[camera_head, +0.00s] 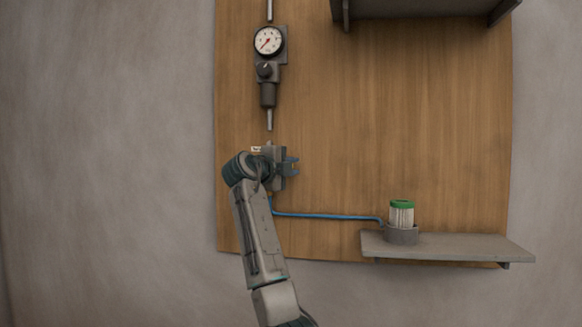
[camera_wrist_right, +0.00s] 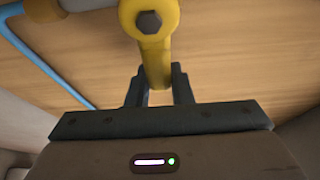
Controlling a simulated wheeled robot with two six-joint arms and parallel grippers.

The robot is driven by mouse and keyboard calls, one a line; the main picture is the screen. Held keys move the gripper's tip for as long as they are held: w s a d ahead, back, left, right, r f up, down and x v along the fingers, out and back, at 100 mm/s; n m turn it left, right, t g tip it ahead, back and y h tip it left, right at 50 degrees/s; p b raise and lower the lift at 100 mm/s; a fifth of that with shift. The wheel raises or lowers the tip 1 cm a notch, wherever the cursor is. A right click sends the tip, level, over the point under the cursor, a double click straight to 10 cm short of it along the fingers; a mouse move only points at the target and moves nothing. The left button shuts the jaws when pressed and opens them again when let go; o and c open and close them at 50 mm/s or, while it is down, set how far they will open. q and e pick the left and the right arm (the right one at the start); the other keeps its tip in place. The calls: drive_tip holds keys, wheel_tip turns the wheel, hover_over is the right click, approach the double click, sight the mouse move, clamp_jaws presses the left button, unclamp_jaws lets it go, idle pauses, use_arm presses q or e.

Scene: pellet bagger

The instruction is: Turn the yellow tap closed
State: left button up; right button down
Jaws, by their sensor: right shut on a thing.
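The yellow tap (camera_wrist_right: 154,45) shows in the right wrist view, with a dark hex bolt at its hub and its lever reaching down between my fingers. My right gripper (camera_wrist_right: 160,85) is shut on the lever's lower end. In the head view my right gripper (camera_head: 291,166) is at the pipe line below the gauge, and its body hides the tap there. My left gripper is in neither view.
A pressure gauge (camera_head: 268,41) with a dark regulator knob sits above on the wooden board (camera_head: 400,120). A blue hose (camera_head: 325,216) runs right to a green-capped canister (camera_head: 402,214) on a grey shelf (camera_head: 450,246). A dark shelf (camera_head: 420,8) is at the top. The board's middle right is clear.

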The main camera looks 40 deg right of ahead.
drive_tip(key=c, duration=1.3)
unclamp_jaws()
drive_tip(key=shift+a, duration=0.1)
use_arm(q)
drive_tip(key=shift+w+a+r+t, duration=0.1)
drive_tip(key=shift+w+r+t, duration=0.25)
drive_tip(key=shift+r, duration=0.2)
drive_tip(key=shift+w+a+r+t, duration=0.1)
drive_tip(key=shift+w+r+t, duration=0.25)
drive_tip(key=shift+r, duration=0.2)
use_arm(e)
drive_tip(key=v, duration=1)
drive_tip(key=shift+s+a, duration=0.1)
drive_tip(key=shift+a, duration=0.25)
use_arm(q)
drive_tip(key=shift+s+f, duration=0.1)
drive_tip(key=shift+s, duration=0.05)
